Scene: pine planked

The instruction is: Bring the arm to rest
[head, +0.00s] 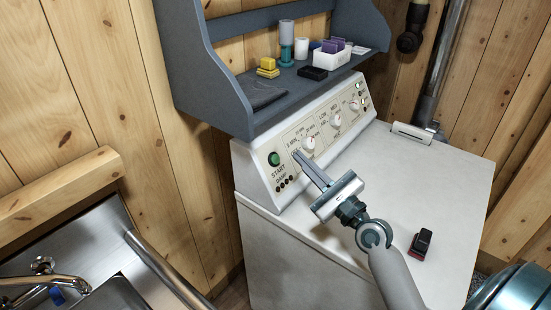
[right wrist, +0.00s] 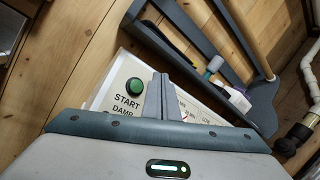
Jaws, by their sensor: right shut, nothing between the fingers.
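My right gripper (head: 299,156) is shut and empty. Its fingers point at the white control panel (head: 276,203) of a white machine, just right of the green START button (head: 274,159) and near a white dial (head: 308,143). I cannot tell whether the fingertips touch the panel. In the right wrist view the closed fingers (right wrist: 161,82) stand upright in front of the panel, with the green button (right wrist: 134,86) to their left. My left gripper is not in either view.
A grey-blue shelf (head: 221,92) with small items stands above the panel. A black and red object (head: 421,244) lies on the white machine top (head: 455,180). A steel sink and rail (head: 165,268) are at the lower left. Pine walls close in behind.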

